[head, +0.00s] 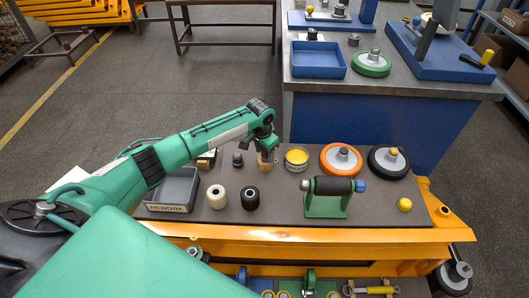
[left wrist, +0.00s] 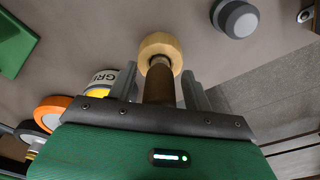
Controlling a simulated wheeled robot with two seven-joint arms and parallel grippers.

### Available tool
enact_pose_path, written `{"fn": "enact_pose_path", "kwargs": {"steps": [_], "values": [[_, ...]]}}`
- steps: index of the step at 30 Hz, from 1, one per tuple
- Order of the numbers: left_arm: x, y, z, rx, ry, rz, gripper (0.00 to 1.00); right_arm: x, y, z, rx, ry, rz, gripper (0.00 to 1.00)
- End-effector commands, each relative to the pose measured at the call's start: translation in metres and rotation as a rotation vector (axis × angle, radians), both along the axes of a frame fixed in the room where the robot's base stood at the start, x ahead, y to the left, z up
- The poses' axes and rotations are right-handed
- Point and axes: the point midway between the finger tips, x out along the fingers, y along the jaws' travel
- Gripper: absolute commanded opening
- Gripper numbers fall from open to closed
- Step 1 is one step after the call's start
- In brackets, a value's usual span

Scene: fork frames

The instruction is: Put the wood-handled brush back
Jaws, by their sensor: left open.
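The wood-handled brush (head: 266,165) is at the back middle of the near bench, seen as a tan wooden piece below my left gripper (head: 265,149). In the left wrist view its round pale wooden end (left wrist: 160,47) and brown shaft lie between the two fingers of my left gripper (left wrist: 161,88). The fingers are open, one on each side of the shaft. Whether they touch it cannot be told. The grey tray marked REWORK (head: 168,208) stands at the left of the bench. My right gripper is not in view.
A tin with yellow contents (head: 297,160) stands just right of the brush, and a dark grey knob (head: 238,160) just left.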

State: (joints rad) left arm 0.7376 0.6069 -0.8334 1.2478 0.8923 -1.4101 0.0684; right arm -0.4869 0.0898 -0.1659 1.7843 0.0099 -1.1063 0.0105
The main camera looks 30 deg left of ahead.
Motion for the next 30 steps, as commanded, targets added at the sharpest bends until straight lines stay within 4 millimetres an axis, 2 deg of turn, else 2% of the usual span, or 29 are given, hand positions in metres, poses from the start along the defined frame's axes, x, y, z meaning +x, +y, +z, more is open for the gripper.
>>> {"fn": "enact_pose_path", "kwargs": {"steps": [4, 12, 15, 21, 30], "values": [[-0.002, 0.001, 0.025, -0.001, -0.003, -0.001, 0.51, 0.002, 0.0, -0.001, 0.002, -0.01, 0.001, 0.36], [-0.007, 0.003, 0.083, 0.0, -0.004, 0.0, 0.51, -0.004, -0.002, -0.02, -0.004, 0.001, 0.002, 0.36], [-0.008, 0.004, 0.099, 0.0, -0.003, 0.0, 0.51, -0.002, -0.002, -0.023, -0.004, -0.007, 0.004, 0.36], [-0.01, 0.004, 0.115, -0.001, -0.001, 0.001, 0.51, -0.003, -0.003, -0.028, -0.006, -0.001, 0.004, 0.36], [-0.011, 0.004, 0.116, 0.0, -0.001, 0.001, 0.51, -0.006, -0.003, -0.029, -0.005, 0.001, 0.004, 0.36]]}}
